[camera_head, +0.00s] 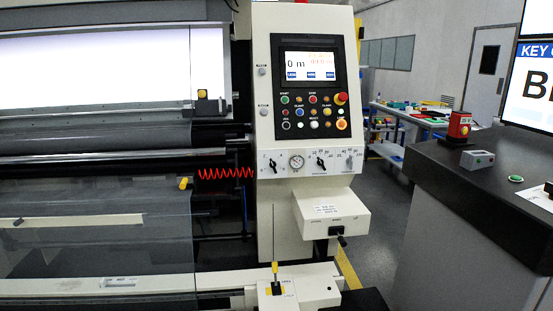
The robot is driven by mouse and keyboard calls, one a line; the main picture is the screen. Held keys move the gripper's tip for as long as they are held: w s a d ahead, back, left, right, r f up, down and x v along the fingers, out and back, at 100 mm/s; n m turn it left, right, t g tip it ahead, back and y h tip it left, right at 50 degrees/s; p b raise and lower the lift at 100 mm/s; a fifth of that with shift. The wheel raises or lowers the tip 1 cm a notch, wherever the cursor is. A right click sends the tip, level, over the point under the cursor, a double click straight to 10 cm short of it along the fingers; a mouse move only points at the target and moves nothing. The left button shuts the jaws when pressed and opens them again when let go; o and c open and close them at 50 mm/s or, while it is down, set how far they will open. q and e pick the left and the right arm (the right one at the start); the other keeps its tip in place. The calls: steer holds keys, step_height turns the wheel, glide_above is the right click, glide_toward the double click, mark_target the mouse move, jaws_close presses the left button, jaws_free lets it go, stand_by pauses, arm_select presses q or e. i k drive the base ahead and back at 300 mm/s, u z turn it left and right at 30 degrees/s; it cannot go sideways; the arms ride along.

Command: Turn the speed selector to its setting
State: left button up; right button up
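The machine's control column (262,200) stands in the middle of the view. Its lower strip carries a black pointer knob on the left (272,163), a black pointer knob in the middle (321,163) with a numbered scale around it, and a grey lever-like knob on the right (349,161), also with a numbered scale. The middle knob's pointer is tilted. The small labels are too blurred to tell which knob is the speed selector. Neither of my grippers is in view, and nothing touches the knobs.
Above the strip are a lit screen (309,66), several buttons and a red emergency stop (341,99). A round gauge (296,161) sits between knobs. A white box with a handle (331,212) juts out below. A dark counter (440,185) stands right; floor (378,230) between is clear.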

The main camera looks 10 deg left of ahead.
mark_target(320, 162)
steer(key=z, duration=0.05)
steer(key=i, duration=0.9)
steer(key=z, duration=0.45)
